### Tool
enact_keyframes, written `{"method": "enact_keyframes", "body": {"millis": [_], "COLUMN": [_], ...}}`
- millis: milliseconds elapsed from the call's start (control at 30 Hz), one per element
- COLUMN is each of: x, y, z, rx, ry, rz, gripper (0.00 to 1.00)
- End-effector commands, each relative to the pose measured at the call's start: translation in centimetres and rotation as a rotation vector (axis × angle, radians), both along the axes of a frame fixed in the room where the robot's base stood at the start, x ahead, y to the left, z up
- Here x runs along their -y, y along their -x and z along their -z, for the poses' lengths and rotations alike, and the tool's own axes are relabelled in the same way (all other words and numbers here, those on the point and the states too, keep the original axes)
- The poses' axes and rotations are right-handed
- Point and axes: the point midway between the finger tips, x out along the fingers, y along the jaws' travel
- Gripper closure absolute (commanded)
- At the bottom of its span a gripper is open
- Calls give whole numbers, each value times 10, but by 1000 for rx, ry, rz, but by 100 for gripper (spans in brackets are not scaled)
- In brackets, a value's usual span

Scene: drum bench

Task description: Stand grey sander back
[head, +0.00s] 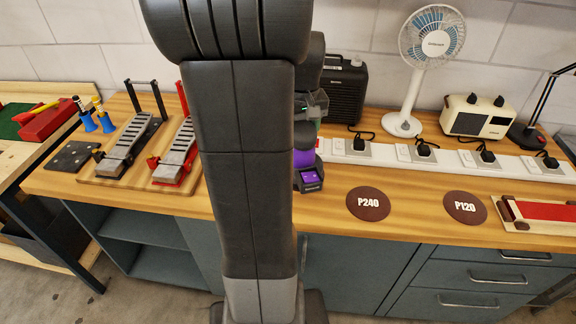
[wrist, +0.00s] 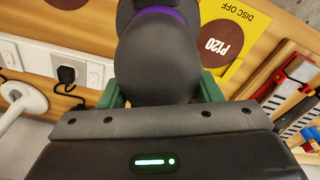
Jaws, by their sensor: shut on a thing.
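A dark grey sander (wrist: 160,60) with a rounded body and a purple band fills the middle of the wrist view. My gripper (wrist: 162,92) is shut on it, with a green finger on either side of the body. In the head view a dark tool with purple parts (head: 304,159) shows at the right edge of my arm, upright over the bench; I take it for the same sander. A green finger shows just above it. My arm hides the rest of it, and its underside cannot be seen.
The wooden bench (head: 425,222) bears round P240 (head: 368,204) and P120 (head: 464,208) discs. A yellow DISC OFF card (wrist: 240,18) shows in the wrist view. Behind stand a power strip (head: 450,160), fan (head: 432,38), black speaker (head: 346,92) and radio (head: 477,117). Pedals (head: 132,140) stand left.

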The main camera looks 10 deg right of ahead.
Motion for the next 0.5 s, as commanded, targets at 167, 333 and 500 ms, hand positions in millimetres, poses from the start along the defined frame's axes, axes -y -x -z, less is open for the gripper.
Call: {"method": "enact_keyframes", "body": {"millis": [167, 333, 500], "x": [0, 0, 0], "y": [0, -1, 0], "z": [28, 45, 58], "rx": [-1, 2, 0], "ry": [0, 1, 0], "rz": [0, 0, 0], "gripper": [100, 100, 100]}}
